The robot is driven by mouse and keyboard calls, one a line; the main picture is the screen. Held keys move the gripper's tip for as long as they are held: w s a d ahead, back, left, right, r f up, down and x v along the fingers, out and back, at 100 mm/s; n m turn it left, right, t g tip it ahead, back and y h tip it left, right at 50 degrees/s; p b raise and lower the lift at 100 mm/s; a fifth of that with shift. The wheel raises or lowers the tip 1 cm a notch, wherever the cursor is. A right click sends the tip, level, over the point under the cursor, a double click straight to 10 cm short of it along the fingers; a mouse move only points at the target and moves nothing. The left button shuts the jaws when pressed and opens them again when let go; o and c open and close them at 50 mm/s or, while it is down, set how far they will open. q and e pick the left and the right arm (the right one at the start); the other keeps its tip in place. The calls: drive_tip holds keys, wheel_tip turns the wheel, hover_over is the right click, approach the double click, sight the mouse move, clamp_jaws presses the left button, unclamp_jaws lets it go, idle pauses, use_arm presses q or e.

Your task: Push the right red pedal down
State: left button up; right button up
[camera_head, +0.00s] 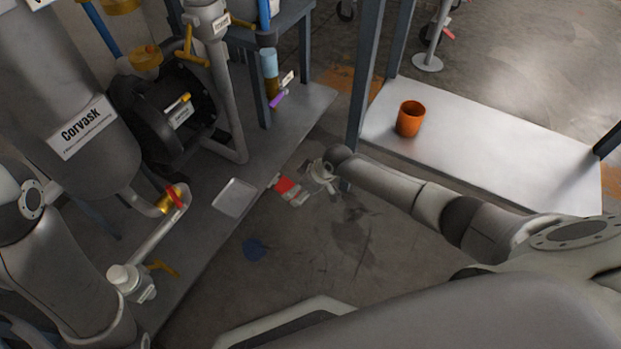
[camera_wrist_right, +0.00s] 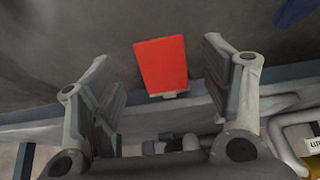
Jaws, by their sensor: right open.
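The red pedal (camera_head: 285,185) is a small flat plate low near the edge of the grey plinth in the head view. In the right wrist view the red pedal (camera_wrist_right: 162,66) shows as an upright red rectangle on a grey mount. My right gripper (camera_head: 298,192) reaches down beside it. In the wrist view my right gripper (camera_wrist_right: 158,68) is open and empty, with one finger on each side of the pedal in the picture. I cannot tell whether it touches the pedal. My left arm shows at the lower left, but I cannot make out its gripper.
A light square plate (camera_head: 235,198) lies on the plinth left of the pedal. A blue patch (camera_head: 256,249) is on the floor. An orange cup (camera_head: 411,118) stands on a white low shelf (camera_head: 480,150) to the right. A grey post (camera_head: 366,80) rises near my right gripper.

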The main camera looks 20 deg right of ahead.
drive_tip(key=v, duration=0.8)
drive_tip(key=shift+r, duration=0.2)
drive_tip(key=shift+s, duration=0.1)
